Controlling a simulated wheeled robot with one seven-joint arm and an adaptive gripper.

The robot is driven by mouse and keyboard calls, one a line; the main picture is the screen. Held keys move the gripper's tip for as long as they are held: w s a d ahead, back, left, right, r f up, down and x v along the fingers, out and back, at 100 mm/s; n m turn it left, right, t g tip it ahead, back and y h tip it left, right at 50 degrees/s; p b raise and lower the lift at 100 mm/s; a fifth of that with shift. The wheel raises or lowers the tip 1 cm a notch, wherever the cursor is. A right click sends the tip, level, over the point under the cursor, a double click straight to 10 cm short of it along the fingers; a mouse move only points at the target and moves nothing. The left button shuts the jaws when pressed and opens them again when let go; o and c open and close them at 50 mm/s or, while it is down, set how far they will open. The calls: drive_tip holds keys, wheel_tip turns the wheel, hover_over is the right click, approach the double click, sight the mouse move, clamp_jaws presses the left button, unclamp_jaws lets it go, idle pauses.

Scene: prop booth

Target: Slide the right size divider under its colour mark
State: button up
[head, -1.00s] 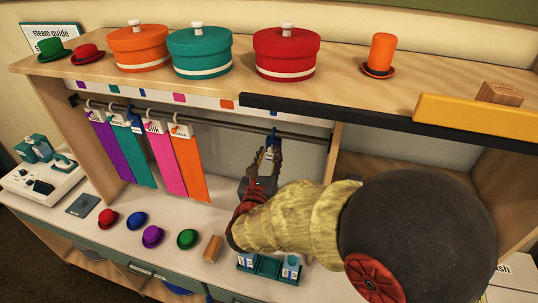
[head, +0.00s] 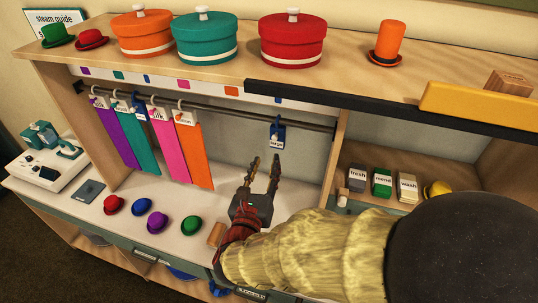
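A blue size divider (head: 277,134), its tag apparently reading "large", hangs on the dark rail (head: 235,112) near its right end, right of the scarves. Another blue divider (head: 138,104) hangs among the scarves, partly covered. Small colour marks run along the white strip (head: 205,87) above the rail: purple (head: 85,71), teal (head: 118,75), blue (head: 147,79), pink (head: 185,85) and orange (head: 231,91). The black bar partly hides the strip above the right divider. My gripper (head: 266,160) is open and empty, its fingertips just below that divider, apart from it.
Purple (head: 117,138), teal (head: 144,148), pink (head: 170,152) and orange (head: 195,157) scarves hang at left. Several small hats lie on the counter below. Hat boxes stand on the top shelf. The black bar (head: 385,113) edges the shelf. The rail between orange scarf and right divider is clear.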

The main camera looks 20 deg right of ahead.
drive_tip(key=shift+v, duration=0.95)
drive_tip(key=s+d+f+m+g+b, duration=0.1)
drive_tip(key=s+d+f+m+g, duration=0.3)
drive_tip(key=s+f+m+g, duration=0.3)
drive_tip(key=s+d+f+m+g+b, duration=0.1)
drive_tip(key=s+d+f+m+g, duration=0.35)
drive_tip(key=s+f+m, duration=0.35)
drive_tip(key=s+a+r+m+g+y+b, duration=0.1)
drive_tip(key=s+a+m+g+y+b, duration=0.15)
drive_tip(key=s+a+m+y, duration=0.6)
drive_tip(key=w+d+r+m+t+b, duration=0.3)
drive_tip(key=w+d+r+m+b, duration=0.1)
drive_tip(key=m, duration=0.4)
drive_tip(key=shift+w+d+r+t+b, duration=0.35)
drive_tip(key=shift+d+r, duration=0.3)
drive_tip(key=shift+r, duration=0.3)
